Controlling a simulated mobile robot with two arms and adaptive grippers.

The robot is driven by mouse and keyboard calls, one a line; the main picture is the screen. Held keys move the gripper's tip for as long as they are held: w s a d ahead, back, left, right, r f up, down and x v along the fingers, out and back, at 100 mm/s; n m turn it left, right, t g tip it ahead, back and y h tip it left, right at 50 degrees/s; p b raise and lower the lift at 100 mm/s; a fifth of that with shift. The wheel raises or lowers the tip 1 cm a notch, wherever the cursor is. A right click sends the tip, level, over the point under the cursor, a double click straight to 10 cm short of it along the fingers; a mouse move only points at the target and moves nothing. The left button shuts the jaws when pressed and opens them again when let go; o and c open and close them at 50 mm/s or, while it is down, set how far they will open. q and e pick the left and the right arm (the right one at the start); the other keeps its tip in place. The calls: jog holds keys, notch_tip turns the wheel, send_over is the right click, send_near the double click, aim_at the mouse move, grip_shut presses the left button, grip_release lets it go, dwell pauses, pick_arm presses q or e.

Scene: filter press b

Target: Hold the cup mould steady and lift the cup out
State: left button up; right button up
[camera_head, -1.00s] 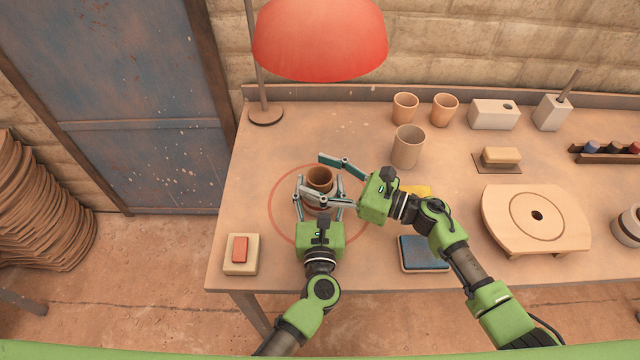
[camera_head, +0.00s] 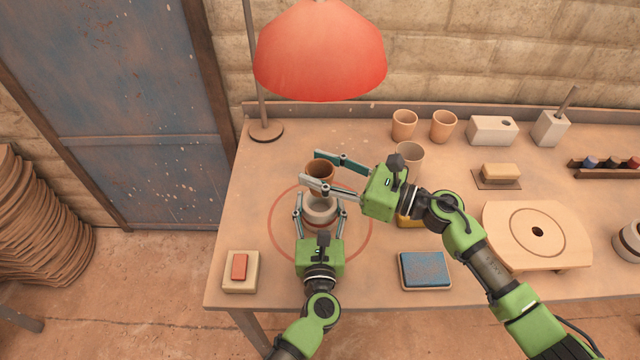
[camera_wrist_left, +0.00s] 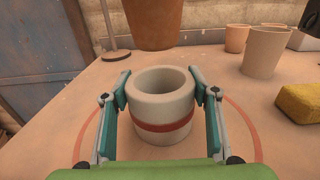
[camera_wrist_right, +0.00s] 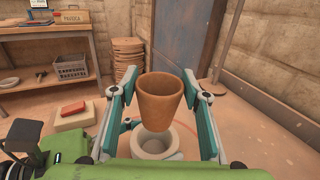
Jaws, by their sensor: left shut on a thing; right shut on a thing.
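The cup mould (camera_wrist_left: 163,108) is a pale grey, thick-walled ring with a red band, standing upright on the table inside a red circle. It also shows in the head view (camera_head: 321,212). My left gripper (camera_head: 320,207) is shut on it from the front, one finger on each side. The brown cup (camera_wrist_right: 159,102) is above the mould, clear of its opening, roughly upright. It also shows in the head view (camera_head: 320,170). My right gripper (camera_head: 330,172) is shut on the cup from the right side. The mould's opening looks empty in the left wrist view.
A red lamp (camera_head: 320,50) hangs over the back left of the table. Several cups, including a grey-brown one (camera_head: 410,156), stand behind my right gripper. A yellow sponge (camera_wrist_left: 301,103) and a blue pad (camera_head: 424,269) lie to the right. The table's left part is mostly clear.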

jog(key=shift+r, duration=1.1)
pick_arm(q)
jog(key=o, duration=1.4)
jog(key=shift+o, duration=0.2)
jog(key=shift+s, duration=0.1)
jog(key=s, duration=1.1)
jog(key=shift+s, duration=0.4)
